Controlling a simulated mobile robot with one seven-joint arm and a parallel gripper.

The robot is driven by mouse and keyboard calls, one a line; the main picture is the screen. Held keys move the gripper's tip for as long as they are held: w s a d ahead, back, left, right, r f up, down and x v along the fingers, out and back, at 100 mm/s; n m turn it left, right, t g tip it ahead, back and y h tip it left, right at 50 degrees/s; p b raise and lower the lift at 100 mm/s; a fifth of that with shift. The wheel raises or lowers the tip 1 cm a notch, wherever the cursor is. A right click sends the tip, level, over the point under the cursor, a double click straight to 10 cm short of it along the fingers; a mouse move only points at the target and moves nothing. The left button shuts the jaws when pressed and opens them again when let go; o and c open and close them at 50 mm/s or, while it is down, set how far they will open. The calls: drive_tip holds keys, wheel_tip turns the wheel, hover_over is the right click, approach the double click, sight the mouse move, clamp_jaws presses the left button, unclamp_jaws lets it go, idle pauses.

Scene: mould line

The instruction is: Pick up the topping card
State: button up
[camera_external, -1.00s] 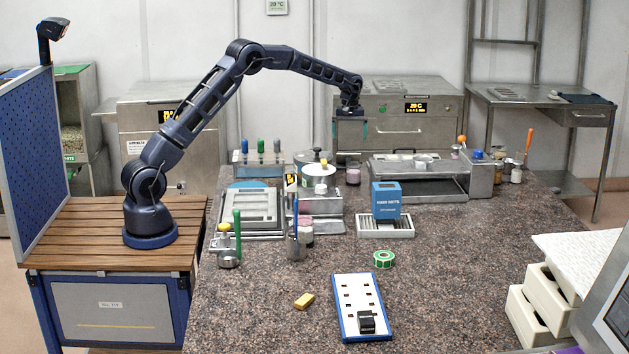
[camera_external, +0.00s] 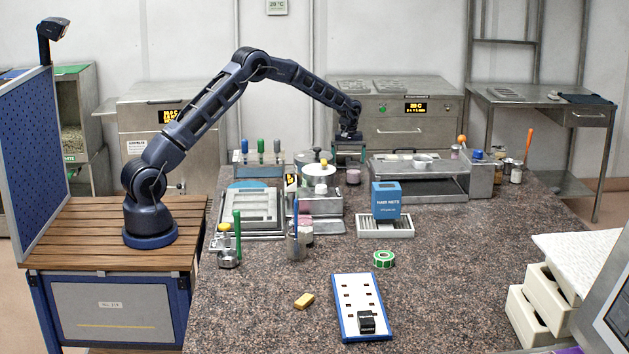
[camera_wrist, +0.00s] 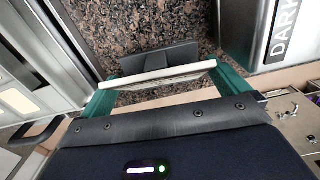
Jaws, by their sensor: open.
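The topping card (camera_wrist: 158,74) appears to be the thin cream-edged piece seen almost edge-on in the wrist view, by a dark grey holder (camera_wrist: 160,57) on the granite counter. My gripper (camera_wrist: 166,78) is open, with one teal finger beside each end of the card. I cannot tell whether either finger touches it. In the external view my gripper (camera_external: 349,147) points down at the back of the counter, in front of the steel oven. The card is too small to make out clearly there.
In the wrist view a steel unit marked "DARK" (camera_wrist: 287,32) stands close on the right, and metal equipment (camera_wrist: 40,60) on the left. In the external view a steel rack (camera_external: 420,190) stands right of my gripper.

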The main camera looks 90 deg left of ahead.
drive_tip(key=shift+f, duration=0.2)
drive_tip(key=c, duration=0.7)
drive_tip(key=shift+c, duration=0.2)
